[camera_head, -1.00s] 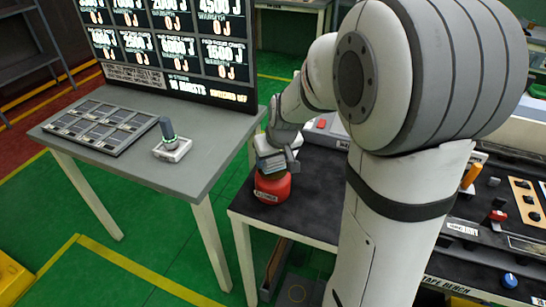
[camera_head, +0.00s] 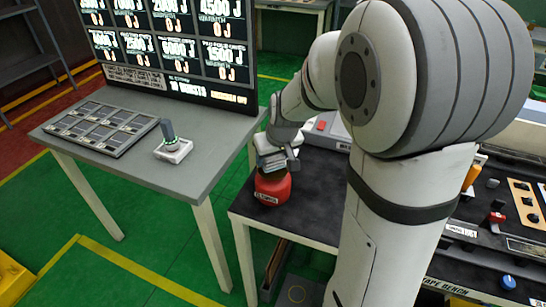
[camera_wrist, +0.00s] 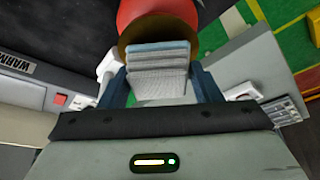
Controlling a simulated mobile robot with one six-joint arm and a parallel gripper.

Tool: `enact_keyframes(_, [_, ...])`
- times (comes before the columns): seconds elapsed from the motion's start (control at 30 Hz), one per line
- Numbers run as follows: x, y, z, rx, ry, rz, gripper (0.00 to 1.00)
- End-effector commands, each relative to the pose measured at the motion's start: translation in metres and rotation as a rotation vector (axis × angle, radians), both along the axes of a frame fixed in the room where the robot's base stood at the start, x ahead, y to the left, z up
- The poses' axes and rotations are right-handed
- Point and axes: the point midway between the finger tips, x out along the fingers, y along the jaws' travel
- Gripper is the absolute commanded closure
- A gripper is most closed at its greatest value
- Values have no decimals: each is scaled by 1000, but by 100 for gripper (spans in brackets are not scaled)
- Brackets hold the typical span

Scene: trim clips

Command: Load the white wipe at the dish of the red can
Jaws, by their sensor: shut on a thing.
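The red can (camera_head: 272,189) stands upright near the left corner of the dark bench top. In the wrist view its red body (camera_wrist: 150,12) is at the top, with the brownish dish (camera_wrist: 127,38) facing me. My gripper (camera_head: 273,163) is right over the can. In the wrist view its blue fingers (camera_wrist: 160,82) are shut on the folded white wipe (camera_wrist: 160,64), which has a blue-grey far edge. The wipe's far end overlaps the dish in view. I cannot tell whether it touches the dish. The wipe hides part of the dish.
A grey table (camera_head: 190,184) with a panel of tiles (camera_head: 100,128) and a small stick device (camera_head: 172,145) stands to the left. A dark display board (camera_head: 180,45) rises behind it. The bench top right of the can (camera_head: 318,185) is mostly clear.

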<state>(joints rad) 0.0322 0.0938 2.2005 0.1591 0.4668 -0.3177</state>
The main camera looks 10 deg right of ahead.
Motion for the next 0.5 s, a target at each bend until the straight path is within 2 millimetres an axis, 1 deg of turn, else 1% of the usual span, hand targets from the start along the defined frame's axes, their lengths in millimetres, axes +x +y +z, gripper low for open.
enact_keyframes(0.03, [0, 0, 8, 0, -1, 0, 61])
enact_keyframes(0.5, [0, 0, 46, 0, -1, 0, 61])
